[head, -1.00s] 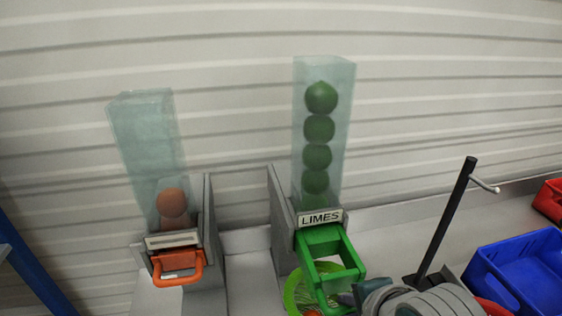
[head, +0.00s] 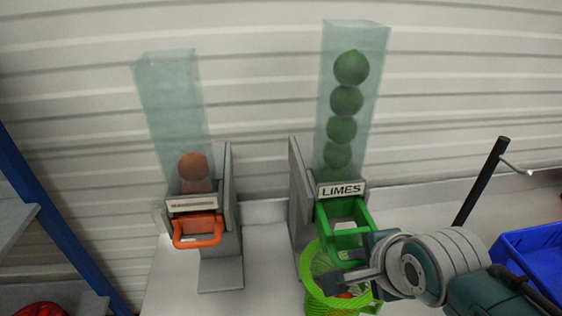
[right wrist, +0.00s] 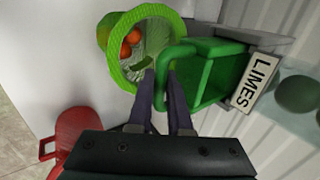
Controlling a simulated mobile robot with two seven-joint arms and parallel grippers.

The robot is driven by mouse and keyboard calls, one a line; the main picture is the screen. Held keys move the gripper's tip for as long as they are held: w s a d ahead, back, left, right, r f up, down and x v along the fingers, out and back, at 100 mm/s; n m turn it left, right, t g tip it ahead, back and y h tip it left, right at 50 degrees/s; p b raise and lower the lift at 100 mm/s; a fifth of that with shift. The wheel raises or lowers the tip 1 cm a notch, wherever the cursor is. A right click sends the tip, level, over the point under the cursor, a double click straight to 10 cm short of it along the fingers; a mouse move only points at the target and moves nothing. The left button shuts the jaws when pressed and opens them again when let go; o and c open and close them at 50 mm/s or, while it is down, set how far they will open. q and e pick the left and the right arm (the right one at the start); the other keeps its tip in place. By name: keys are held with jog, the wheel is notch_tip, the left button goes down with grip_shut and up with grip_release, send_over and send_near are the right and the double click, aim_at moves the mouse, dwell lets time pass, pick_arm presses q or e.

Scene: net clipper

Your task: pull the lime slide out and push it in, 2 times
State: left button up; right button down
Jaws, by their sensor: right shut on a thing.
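The green lime slide (head: 343,228) sticks out from under the LIMES label (head: 341,190), below a clear tube (head: 372,100) holding several limes (head: 346,101). My right gripper (head: 345,276) is at its front, partly hidden by my own wrist. In the right wrist view, the gripper's fingers (right wrist: 163,88) are closed on the handle of the green slide (right wrist: 212,82). The slide is partly out of its housing. My left gripper is not in view.
A lime-green net basket (head: 322,262) stands below the slide with orange fruit inside. To the left is an orange slide (head: 197,230) under another tube (head: 172,95). A black post (head: 482,180) and a blue bin (head: 535,255) are at the right.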

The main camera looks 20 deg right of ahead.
jog(key=w+d+b, duration=0.1)
jog(key=w+b, duration=0.2)
jog(key=w, duration=0.4)
jog(key=shift+d+b, duration=0.25)
jog(key=shift+b, duration=0.15)
jog(key=shift+s, duration=0.1)
dwell(0.4)
